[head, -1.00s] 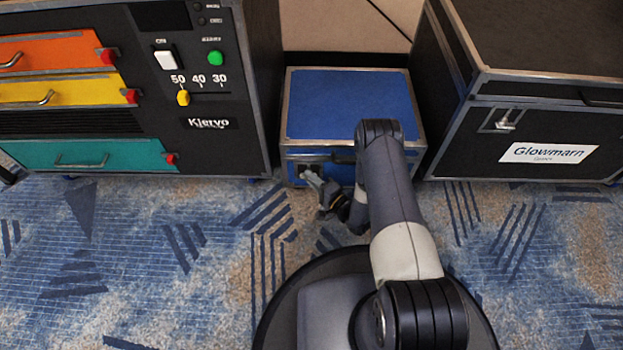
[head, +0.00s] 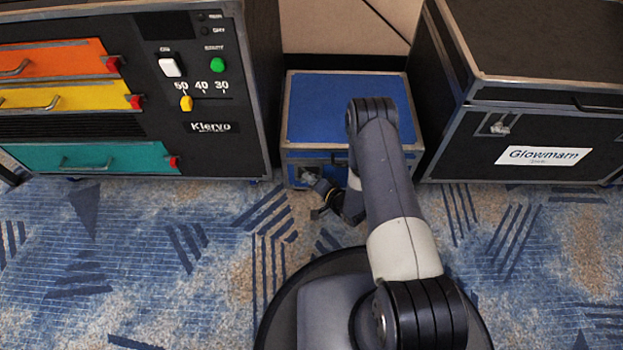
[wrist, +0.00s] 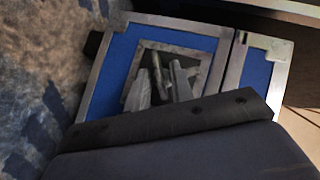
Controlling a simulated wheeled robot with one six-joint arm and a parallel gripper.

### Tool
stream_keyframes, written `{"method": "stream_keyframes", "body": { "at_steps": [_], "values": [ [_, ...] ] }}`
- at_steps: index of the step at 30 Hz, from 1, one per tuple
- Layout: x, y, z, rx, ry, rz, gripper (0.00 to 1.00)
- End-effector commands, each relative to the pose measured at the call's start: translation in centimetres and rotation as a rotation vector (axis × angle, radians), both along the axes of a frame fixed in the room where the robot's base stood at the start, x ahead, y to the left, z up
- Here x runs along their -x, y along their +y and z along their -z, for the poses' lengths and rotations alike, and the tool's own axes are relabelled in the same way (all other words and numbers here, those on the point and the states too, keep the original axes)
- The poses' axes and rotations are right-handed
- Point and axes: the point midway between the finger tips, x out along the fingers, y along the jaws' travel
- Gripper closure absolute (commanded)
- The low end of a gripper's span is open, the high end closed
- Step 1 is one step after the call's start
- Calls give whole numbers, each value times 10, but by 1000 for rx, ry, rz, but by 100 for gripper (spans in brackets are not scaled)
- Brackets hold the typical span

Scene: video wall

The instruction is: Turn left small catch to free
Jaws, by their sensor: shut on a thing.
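The small blue case (head: 350,105) with metal edges stands on the carpet between two larger black cases. Its left catch sits in a recessed metal plate (wrist: 190,57) on the front face, seen in the wrist view. My gripper (wrist: 162,85) has its fingers at this plate and is shut on the small catch (wrist: 157,68), which shows partly between and beyond the fingertips. In the head view my gripper (head: 312,178) is at the left part of the case's front. The case's right front is hidden behind my arm.
A black cabinet (head: 210,150) with orange, yellow and teal drawers stands close on the left. A black Glowmarn case (head: 470,150) with its own latch (head: 498,125) stands on the right. Patterned carpet (head: 180,270) in front is clear.

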Motion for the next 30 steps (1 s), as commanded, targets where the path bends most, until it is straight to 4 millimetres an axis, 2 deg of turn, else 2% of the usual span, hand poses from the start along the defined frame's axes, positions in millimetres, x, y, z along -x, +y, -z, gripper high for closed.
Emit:
{"method": "stream_keyframes", "body": {
  "at_steps": [21, 30],
  "values": [
    [0, 8, -5, 676, 22, -3, 100],
    [0, 10, -5, 895, 30, -2, 100]
  ]
}}
